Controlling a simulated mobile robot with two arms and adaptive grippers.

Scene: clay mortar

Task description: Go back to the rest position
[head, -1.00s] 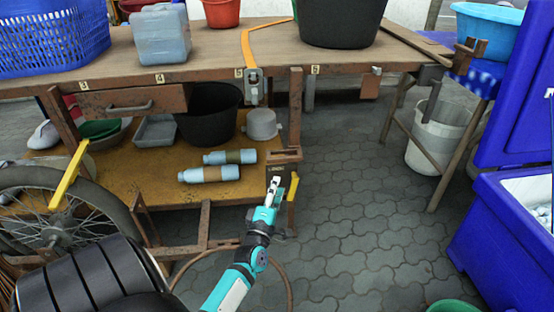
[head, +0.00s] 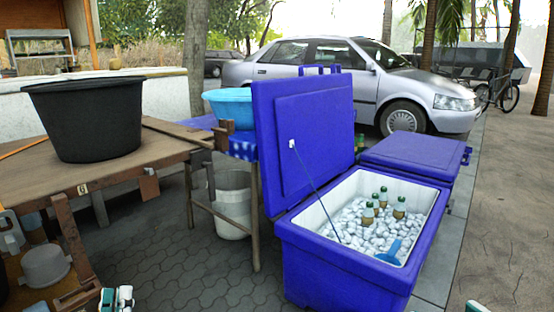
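My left gripper (head: 116,299) shows only in part at the bottom left edge of the head view, as small white and teal pieces. It is in front of the wooden table, near the lower shelf, and nothing is visibly held in it. The frame edge cuts it off, so I cannot tell whether its fingers are open or shut. A small teal and white piece of my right arm shows at the bottom edge, right of the cooler; its gripper cannot be made out.
The wooden table (head: 150,152) with a black tub (head: 88,118) stands at left. A blue cooler (head: 345,272) stands open, holding ice and several bottles. A white bucket (head: 232,203) is under a stand bearing a light blue basin (head: 230,105). Paving between table and cooler is clear.

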